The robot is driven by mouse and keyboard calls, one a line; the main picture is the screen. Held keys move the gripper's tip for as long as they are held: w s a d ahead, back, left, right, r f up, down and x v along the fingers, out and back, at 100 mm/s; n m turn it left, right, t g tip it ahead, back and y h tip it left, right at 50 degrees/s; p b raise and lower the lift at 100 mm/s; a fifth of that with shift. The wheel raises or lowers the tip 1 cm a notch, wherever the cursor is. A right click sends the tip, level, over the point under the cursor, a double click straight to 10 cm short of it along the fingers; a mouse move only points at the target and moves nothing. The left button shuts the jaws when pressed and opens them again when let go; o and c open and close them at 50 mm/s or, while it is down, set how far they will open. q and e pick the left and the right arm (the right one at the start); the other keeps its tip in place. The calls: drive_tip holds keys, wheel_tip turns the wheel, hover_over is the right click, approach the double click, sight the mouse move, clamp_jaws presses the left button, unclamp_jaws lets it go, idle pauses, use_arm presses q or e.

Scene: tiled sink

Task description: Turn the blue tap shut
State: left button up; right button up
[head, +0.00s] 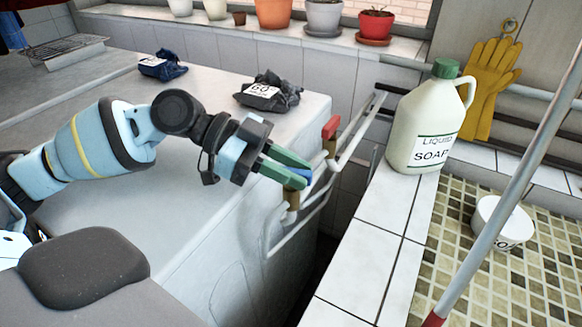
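The blue tap (304,174) sits on a brass stem on the pipes at the right end of the grey counter. Only a little of its blue handle shows between and beyond the green fingertips of my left gripper (297,174). The fingers are a little apart, one on each side of the handle as seen here. I cannot tell whether they press on it. How far the handle is turned is hidden by the fingers. My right gripper is not in view.
A red tap (331,127) stands just behind on the same pipes. A soap jug (425,120) stands on the tiled ledge to the right. A slanted pole (512,190) crosses the right side. Two dark bags, one (268,92) nearer, lie on the counter (200,235).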

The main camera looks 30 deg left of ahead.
use_arm(q)
drive_tip(key=shift+o, duration=1.2)
drive_tip(key=shift+s+a+r, duration=0.1)
drive_tip(key=shift+s+a, duration=0.05)
drive_tip(key=shift+a, duration=0.45)
drive_tip(key=b+v, duration=0.1)
drive_tip(key=v, duration=0.5)
drive_tip(key=shift+b, duration=0.3)
drive_tip(key=shift+s+a+r, duration=0.1)
drive_tip(key=shift+a+r, duration=0.05)
drive_tip(key=shift+r, duration=0.05)
